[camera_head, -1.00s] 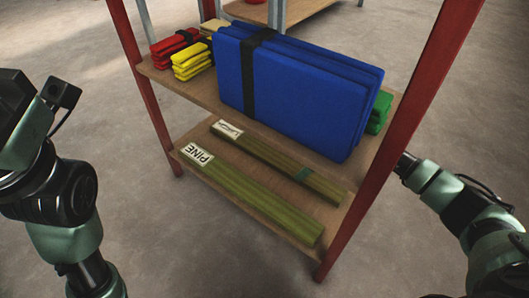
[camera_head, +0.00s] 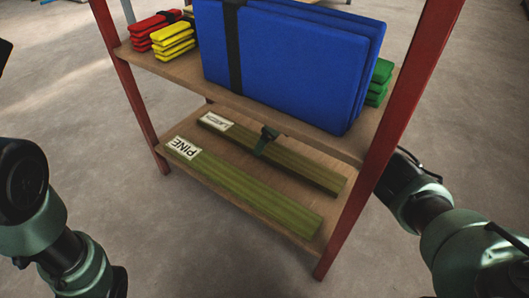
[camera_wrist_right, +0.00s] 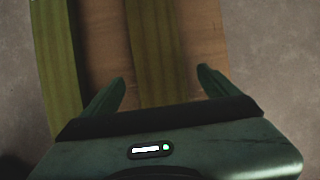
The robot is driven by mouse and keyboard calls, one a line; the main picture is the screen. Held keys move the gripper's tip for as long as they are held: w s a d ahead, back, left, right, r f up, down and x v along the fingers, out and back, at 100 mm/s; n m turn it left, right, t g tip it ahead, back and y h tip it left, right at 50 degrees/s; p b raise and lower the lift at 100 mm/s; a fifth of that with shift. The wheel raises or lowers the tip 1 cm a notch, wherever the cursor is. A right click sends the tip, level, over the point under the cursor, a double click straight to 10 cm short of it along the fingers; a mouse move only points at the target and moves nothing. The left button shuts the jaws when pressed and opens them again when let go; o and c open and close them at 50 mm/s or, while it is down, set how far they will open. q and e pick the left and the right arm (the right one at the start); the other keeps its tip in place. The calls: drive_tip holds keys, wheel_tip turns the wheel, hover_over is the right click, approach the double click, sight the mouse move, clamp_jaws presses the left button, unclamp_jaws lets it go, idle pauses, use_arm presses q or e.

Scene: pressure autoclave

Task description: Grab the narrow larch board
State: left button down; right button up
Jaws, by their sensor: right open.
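The narrow larch board (camera_head: 310,169), with a white label at its left end, lies on the lower shelf behind the pine board (camera_head: 245,193). My right gripper (camera_head: 268,140) is under the upper shelf, at the larch board left of its middle. In the right wrist view my right gripper (camera_wrist_right: 158,86) is open, with one finger on each side of the larch board (camera_wrist_right: 160,45). The left finger there is between the larch board and the pine board (camera_wrist_right: 58,60). I cannot tell how deep the fingers reach. My left gripper is out of view.
The rack has red posts (camera_head: 400,130) and a wooden lower shelf (camera_head: 300,226). The upper shelf holds blue panels (camera_head: 285,65) and red (camera_head: 155,30), yellow (camera_head: 172,42) and green blocks (camera_head: 377,82). My right arm passes beside the right front post. The floor in front is clear.

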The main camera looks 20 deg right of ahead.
drive_tip(key=b+x, duration=0.1)
drive_tip(key=x, duration=0.2)
drive_tip(key=shift+r, duration=0.1)
clamp_jaws()
drive_tip(key=shift+r, duration=0.2)
